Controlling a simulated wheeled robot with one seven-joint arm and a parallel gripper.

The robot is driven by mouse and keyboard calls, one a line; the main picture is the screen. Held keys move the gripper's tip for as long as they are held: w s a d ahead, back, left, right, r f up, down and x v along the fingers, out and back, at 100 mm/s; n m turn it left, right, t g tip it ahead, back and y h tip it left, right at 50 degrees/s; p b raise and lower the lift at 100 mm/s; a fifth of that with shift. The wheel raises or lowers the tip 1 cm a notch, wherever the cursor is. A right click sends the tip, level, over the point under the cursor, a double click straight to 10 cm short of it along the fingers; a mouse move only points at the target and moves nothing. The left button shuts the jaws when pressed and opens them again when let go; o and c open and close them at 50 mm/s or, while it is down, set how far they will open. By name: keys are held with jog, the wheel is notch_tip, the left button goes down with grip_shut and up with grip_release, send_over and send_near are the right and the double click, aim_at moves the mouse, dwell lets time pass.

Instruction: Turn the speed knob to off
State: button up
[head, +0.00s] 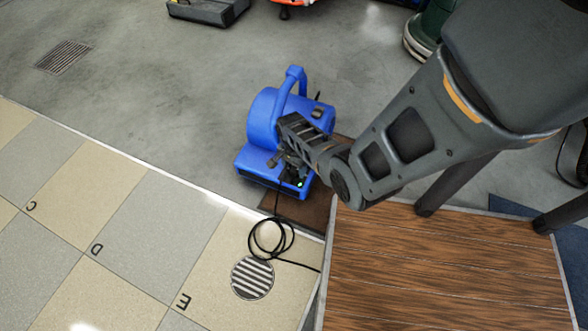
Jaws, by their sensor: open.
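A blue floor blower (262,118) with a top carrying handle stands on the floor at the centre. My gripper (282,160) reaches in from the right, over the blower's near side, with its fingers close to the blue housing. The jaws are open and hold nothing that I can see. I cannot tell whether the fingers touch the blower. A small green light shows just below the gripper. I cannot make out the speed knob; my gripper and arm cover part of that side. A small dark part (317,112) shows on the blower's upper right.
A black cord (268,240) loops on the floor near a round drain (252,278). A wooden-topped table (440,270) stands at lower right. A brown mat (312,212) lies beside the blower. The grey floor to the left is clear.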

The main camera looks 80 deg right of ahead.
jog(key=c, duration=1)
jog(key=shift+c, duration=0.2)
